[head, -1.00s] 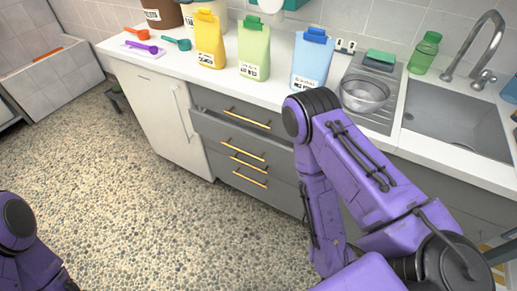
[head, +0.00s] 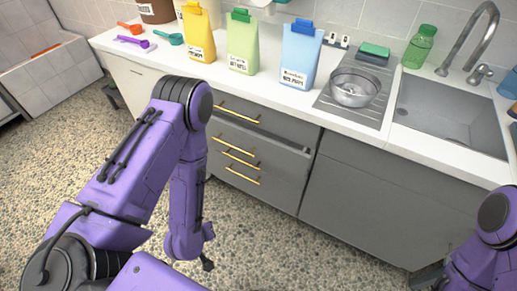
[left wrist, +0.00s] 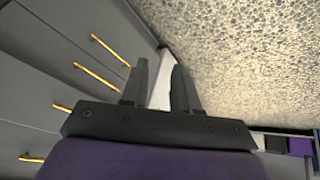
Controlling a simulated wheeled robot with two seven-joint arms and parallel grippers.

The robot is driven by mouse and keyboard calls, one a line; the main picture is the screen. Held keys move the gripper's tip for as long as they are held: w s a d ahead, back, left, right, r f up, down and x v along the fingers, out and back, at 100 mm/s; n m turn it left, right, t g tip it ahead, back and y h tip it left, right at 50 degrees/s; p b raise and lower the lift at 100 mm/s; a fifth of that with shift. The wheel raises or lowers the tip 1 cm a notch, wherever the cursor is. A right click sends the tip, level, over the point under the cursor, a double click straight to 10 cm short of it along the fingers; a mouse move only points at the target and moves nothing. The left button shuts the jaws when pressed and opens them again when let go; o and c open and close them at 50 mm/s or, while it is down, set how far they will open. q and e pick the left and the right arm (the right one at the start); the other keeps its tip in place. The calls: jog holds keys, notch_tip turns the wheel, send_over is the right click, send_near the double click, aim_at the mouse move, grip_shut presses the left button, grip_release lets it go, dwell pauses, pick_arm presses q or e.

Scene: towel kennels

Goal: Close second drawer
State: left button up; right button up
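The grey drawer unit (head: 270,188) has several gold bar handles. The second drawer (head: 270,140) stands out a little from the front; its top edge shows, and its left end is hidden behind my left arm. Its handle (head: 234,142) is visible. My left gripper (head: 207,262) points down over the floor, in front of the unit and apart from it. In the left wrist view my left gripper (left wrist: 161,64) has its fingers apart with nothing between them; gold handles (left wrist: 98,77) lie to the left. My right arm is at the lower right; its gripper is not visible.
The counter above holds a yellow bag (head: 200,35), a green bag (head: 242,42), a blue bag (head: 300,55) and a metal bowl (head: 354,88). A sink (head: 455,112) is at the right. A plain grey cabinet (head: 375,195) adjoins the drawers. The pebbled floor in front is clear.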

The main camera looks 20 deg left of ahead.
pick_arm(q)
jog(key=w+a+f+n+t+h+b, duration=0.1)
jog(key=w+a+f+n+t+b, duration=0.15)
jog(key=w, duration=0.75)
jog(key=n+t+h+b, duration=0.2)
jog(key=n+t+b, duration=0.35)
jog(key=t, duration=0.25)
send_near(233, 147)
jog(key=shift+h, duration=0.3)
jog(key=x, duration=1)
jog(key=shift+w+a+f, duration=0.2)
jog(key=shift+w+a, duration=0.05)
grip_shut()
pick_arm(e)
notch_tip(233, 147, down, 11)
jog(key=shift+r, duration=0.2)
